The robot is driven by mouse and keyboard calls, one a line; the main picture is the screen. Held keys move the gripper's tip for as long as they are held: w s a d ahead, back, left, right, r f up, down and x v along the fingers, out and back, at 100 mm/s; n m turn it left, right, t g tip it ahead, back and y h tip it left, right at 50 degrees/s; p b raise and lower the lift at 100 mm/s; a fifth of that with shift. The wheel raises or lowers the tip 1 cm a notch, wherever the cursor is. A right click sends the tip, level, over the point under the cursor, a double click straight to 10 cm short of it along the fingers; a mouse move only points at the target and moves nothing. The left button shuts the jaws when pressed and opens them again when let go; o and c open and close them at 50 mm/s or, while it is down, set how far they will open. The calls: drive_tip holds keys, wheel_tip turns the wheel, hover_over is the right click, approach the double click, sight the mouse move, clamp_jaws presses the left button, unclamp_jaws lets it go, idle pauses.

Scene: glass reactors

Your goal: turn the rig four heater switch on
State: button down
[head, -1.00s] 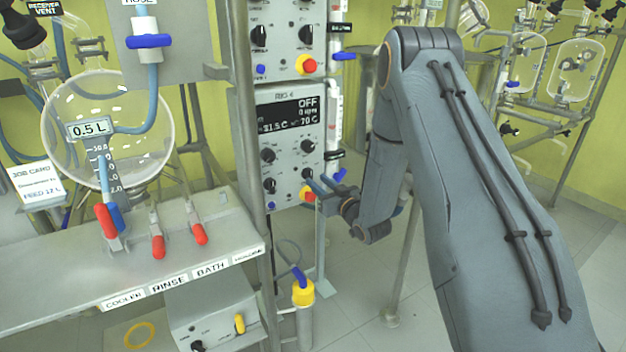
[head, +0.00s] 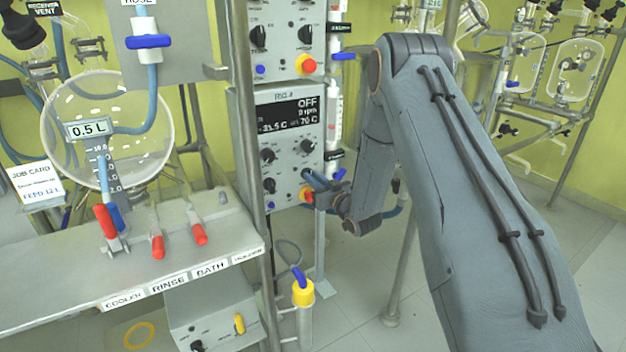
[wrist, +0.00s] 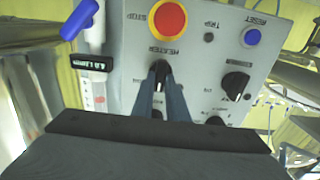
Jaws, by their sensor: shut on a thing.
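The rig four panel (head: 288,110) is a grey box whose dark display (head: 290,112) reads OFF in the head view. In the wrist view, the black heater switch (wrist: 160,70) sits under the HEATER label, just below the red and yellow stop button (wrist: 168,18). My gripper (wrist: 160,88) is shut on the heater switch, one finger on each side of it. In the head view my gripper (head: 313,180) is at the panel's lower right edge, beside the stop button (head: 306,194), and hides the heater switch. The switch's exact angle is hard to tell.
A blue reset button (wrist: 252,37) and another black knob (wrist: 236,84) are near the gripper. A blue-handled valve (wrist: 80,18) on a vertical pipe stands beside the panel. A metal post (head: 248,120) and a bench with red handles (head: 157,246) lie to the left.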

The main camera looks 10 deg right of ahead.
drive_tip(key=m, duration=0.5)
drive_tip(key=m+p, duration=0.1)
drive_tip(key=m, duration=0.5)
drive_tip(key=shift+d+f+m, duration=0.15)
drive_tip(key=shift+m, duration=0.45)
idle(0.4)
drive_tip(key=c, duration=1.7)
unclamp_jaws()
drive_tip(key=shift+c, duration=0.2)
drive_tip(key=shift+d, duration=0.1)
drive_tip(key=v, duration=0.7)
drive_tip(key=shift+s, duration=0.3)
